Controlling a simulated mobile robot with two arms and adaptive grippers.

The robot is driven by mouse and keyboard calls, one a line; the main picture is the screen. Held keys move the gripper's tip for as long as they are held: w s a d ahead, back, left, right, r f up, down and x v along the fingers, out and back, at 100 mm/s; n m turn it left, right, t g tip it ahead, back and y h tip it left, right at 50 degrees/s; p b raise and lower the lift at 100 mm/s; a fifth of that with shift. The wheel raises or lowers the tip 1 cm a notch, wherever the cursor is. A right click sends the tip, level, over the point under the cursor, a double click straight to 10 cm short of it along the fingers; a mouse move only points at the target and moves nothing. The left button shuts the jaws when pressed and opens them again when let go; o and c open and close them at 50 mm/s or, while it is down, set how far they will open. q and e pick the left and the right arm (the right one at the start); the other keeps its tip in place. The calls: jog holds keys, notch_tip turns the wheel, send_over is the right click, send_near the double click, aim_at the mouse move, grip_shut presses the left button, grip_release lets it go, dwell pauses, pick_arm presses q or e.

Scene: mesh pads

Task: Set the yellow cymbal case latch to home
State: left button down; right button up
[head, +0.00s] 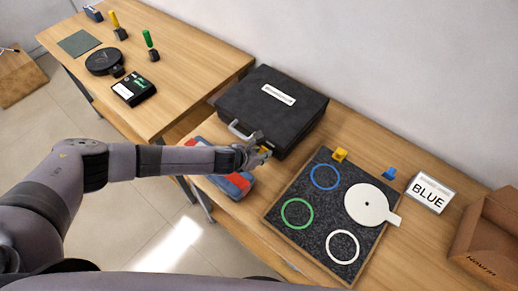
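A black case (268,105) with a pale label and a grey handle (240,130) lies closed on the right table. A small yellow part, seemingly a latch (264,149), shows at its front edge, mostly hidden by my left gripper. My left gripper (262,154) is at this front edge, right of the handle. Its fingers are too small and overlapped to tell whether they are open or touch the yellow part. The latch's setting cannot be read. My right gripper is not in view.
A dark board (325,217) with blue, green and white rings and a white disc (369,204) lies right of the case. Yellow (340,154) and blue (389,173) pieces, a BLUE sign (429,192) and a cardboard box (487,240) are nearby. A red-blue item (237,185) lies under my forearm.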

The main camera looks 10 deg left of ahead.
pick_arm(q)
jog(key=shift+w+d+r+g+y, duration=0.2)
jog(key=shift+w+r+g+y, duration=0.25)
jog(key=shift+w+g+y, duration=0.2)
jog(key=shift+r+g, duration=0.1)
jog(key=shift+g, duration=0.15)
jog(key=c, duration=1.4)
grip_release()
jog(key=shift+o, duration=0.2)
jog(key=shift+d, duration=0.1)
jog(key=v, duration=1.2)
